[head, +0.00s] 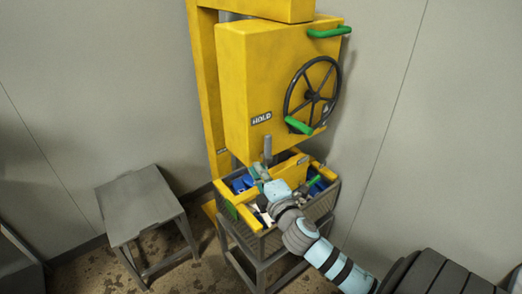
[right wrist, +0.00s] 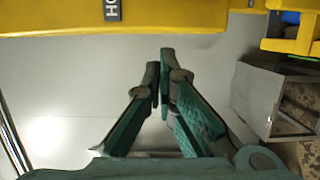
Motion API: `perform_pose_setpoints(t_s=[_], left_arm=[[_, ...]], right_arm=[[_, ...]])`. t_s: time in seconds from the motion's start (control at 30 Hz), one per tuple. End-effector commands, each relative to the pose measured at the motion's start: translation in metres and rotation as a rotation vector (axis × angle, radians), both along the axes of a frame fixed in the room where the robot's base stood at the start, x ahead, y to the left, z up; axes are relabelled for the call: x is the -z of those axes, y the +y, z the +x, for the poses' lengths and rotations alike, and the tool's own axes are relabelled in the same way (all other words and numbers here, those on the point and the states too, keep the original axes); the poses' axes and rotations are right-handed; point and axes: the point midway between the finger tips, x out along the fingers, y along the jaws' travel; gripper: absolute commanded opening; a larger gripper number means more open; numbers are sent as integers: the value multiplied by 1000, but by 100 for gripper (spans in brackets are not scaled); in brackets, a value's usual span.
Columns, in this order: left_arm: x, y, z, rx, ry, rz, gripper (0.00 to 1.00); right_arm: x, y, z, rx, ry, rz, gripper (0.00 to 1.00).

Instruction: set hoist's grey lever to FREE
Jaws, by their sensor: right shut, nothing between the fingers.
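The yellow hoist housing (head: 245,85) stands in the middle of the head view, with a HOLD label (head: 261,118) on its lower front. The short grey lever (head: 267,146) hangs upright below the housing's bottom edge, to the right of that label. My right gripper (head: 258,172) is just below the lever, shut and empty; whether it touches the lever I cannot tell. In the right wrist view its fingertips (right wrist: 165,60) are together, below the housing's yellow edge (right wrist: 180,20) and a partly cut-off label (right wrist: 112,9). No FREE label is readable. My left gripper is not in view.
A black handwheel (head: 312,92) with a green knob and a green handle (head: 329,32) are on the housing's right face. Below stands a grey crate (head: 268,243) on a stand, holding blue and yellow items. A grey stool (head: 138,203) stands at left.

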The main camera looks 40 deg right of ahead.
Motion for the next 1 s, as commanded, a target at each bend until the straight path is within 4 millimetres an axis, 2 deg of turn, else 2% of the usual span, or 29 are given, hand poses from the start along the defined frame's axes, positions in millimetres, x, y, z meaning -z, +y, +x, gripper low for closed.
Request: perform_pose_setpoints(t_s=[0.3,0.4,0.53,1.0], left_arm=[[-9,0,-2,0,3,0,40],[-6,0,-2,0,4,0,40],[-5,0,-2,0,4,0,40],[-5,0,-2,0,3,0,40]], right_arm=[[-2,-19,66,1,-2,3,0],[0,-38,63,0,1,-4,0],[0,-52,62,0,1,-1,0],[-1,-58,62,0,0,3,0]])
